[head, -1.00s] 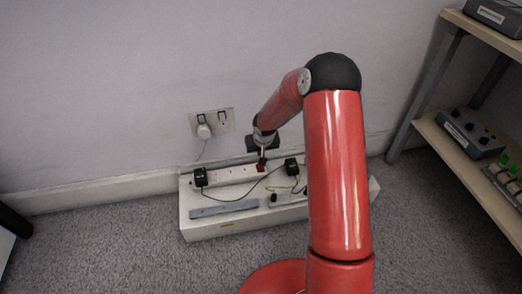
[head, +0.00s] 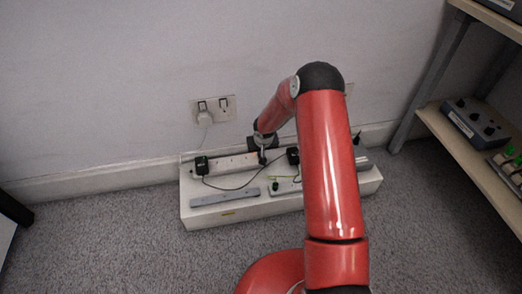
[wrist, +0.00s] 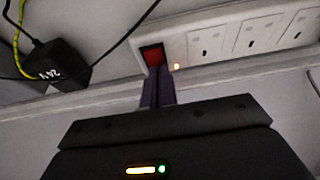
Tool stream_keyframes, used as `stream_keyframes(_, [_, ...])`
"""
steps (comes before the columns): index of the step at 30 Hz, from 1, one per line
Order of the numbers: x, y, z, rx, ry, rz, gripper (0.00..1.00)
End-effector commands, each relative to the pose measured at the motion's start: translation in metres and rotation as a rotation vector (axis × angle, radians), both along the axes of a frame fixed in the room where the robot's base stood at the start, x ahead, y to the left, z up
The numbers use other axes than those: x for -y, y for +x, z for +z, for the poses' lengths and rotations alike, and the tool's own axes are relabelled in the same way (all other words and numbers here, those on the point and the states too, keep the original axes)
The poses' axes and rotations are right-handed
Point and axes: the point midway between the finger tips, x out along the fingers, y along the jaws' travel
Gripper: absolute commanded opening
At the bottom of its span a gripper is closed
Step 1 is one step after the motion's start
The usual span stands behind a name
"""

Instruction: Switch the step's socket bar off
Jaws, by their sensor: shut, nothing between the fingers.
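The white step (head: 205,217) stands on the carpet against the wall. The white socket bar (head: 232,163) lies along its back part. My gripper (head: 262,159) is shut and empty, over the switch end of the bar. In the wrist view, my gripper's fingertips (wrist: 158,72) are right at the red switch's lower edge. I cannot tell whether they touch it. In the head view the gripper hides the switch.
A black adapter (head: 202,165) is plugged into the bar, and another black adapter (head: 293,156) sits right of my gripper. Cables cross the step. Grey strips (head: 225,197) lie in front. A wall socket (head: 213,108) is behind. A shelf (head: 455,140) stands at right.

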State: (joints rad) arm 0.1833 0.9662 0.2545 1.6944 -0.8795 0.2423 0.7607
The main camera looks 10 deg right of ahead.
Motion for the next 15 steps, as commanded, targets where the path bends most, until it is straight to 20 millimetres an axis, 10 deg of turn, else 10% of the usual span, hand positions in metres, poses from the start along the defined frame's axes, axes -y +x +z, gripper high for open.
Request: stream_keyframes(15, [0.0003,-0.0042,-0.0037,-0.027,-0.003,0.000,0.00])
